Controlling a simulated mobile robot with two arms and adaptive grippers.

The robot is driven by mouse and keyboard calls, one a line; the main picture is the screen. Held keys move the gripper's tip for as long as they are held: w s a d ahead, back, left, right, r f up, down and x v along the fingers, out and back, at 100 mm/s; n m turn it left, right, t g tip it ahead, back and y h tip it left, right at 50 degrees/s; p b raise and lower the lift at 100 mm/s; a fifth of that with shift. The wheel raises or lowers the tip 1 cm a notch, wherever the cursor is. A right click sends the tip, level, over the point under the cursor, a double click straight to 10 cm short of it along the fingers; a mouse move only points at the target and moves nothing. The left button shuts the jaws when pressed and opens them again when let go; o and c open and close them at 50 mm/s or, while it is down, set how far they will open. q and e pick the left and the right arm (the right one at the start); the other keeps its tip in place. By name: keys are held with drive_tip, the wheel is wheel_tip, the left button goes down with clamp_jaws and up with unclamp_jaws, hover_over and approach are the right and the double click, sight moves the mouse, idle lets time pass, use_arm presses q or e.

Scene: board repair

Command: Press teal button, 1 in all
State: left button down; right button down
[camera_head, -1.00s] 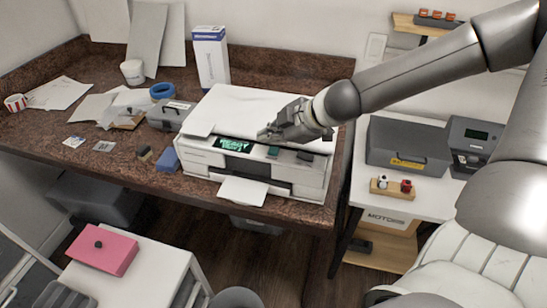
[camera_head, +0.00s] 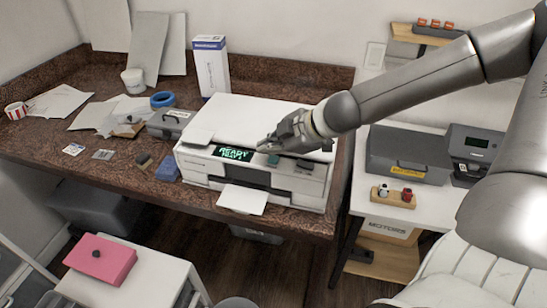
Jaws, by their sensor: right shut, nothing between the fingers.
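The white printer-like machine (camera_head: 310,188) stands on the brown counter, with a lit display (camera_head: 233,153) reading "READY" above a second line too small to read surely. The teal button (camera_head: 273,160) is on its front top edge, right of the display. My right gripper (camera_head: 262,146) is shut and empty, with its fingertips over the machine's top, just behind and slightly left of the teal button. I cannot tell whether it touches the machine. My left gripper is not in view.
A dark button (camera_head: 305,165) sits right of the teal one. A paper tray (camera_head: 242,199) juts out in front. A grey box (camera_head: 169,124), a blue block (camera_head: 167,168) and a tall white-blue box (camera_head: 211,67) stand nearby. A grey case (camera_head: 408,153) is on the right table.

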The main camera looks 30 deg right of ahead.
drive_tip(key=shift+f, duration=0.1)
idle(0.4)
drive_tip(key=shift+f+b, duration=0.35)
